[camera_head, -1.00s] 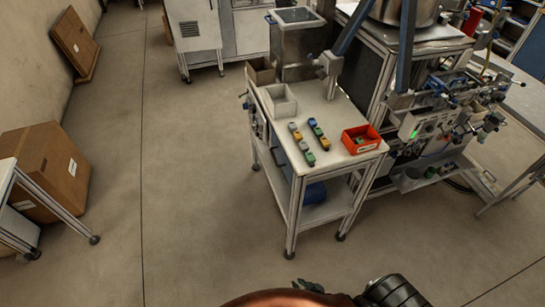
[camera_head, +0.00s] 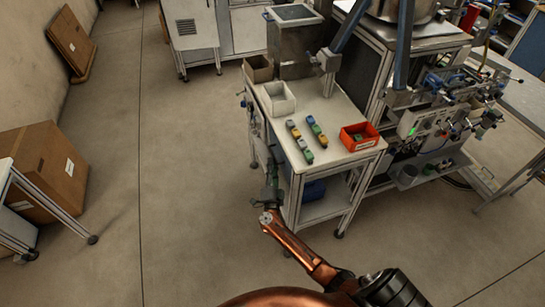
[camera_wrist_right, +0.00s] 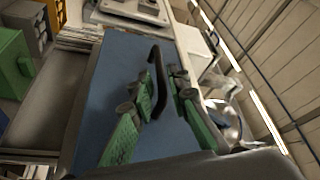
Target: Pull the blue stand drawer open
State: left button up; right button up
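The stand (camera_head: 335,165) is a white-topped table on metal legs, in the middle of the head view. Its blue drawer front (camera_wrist_right: 105,75) fills the middle of the right wrist view, with a dark bar handle (camera_wrist_right: 158,75) on it. My right gripper (camera_head: 271,168) is at the stand's left side. In the wrist view, the right gripper's green-padded fingers (camera_wrist_right: 163,90) are spread on either side of the handle, with a gap to each side. I cannot tell whether the drawer is fully closed. My left gripper is out of view.
On the stand top are a white bin (camera_head: 279,101), a red bin (camera_head: 360,140) and several small coloured blocks (camera_head: 303,147). The floor left of the stand is clear up to a cardboard box (camera_head: 45,165). Machinery (camera_head: 430,115) stands close on the right.

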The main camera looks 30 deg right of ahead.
jog(key=shift+b+x, duration=0.3)
jog(key=shift+x, duration=1.95)
jog(key=shift+f, duration=0.1)
grip_shut()
